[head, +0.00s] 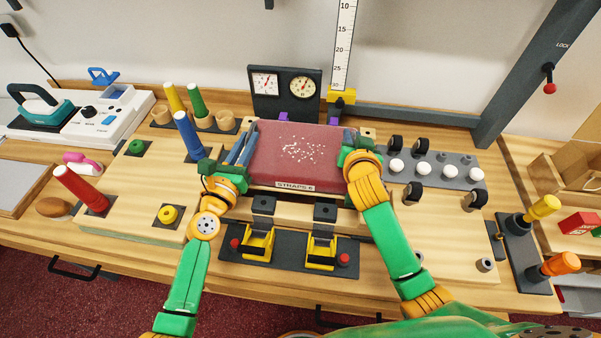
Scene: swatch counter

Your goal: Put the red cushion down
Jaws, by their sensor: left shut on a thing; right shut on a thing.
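The red cushion (301,152) is in the middle of the head view, with pale specks on top and a label reading "STRAPS" on its front edge. My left gripper (240,152) is shut on its left side. My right gripper (349,145) is shut on its right side. The cushion looks roughly level between the two. I cannot tell whether its underside touches the wooden surface below, as the cushion hides that part.
A dark panel with two dials (285,93) stands right behind the cushion. Yellow clamps (258,245) sit in front. Coloured cones (188,136) stand to the left. A grey plate with white knobs (437,168) lies to the right, and an upright ruler (344,45) stands behind.

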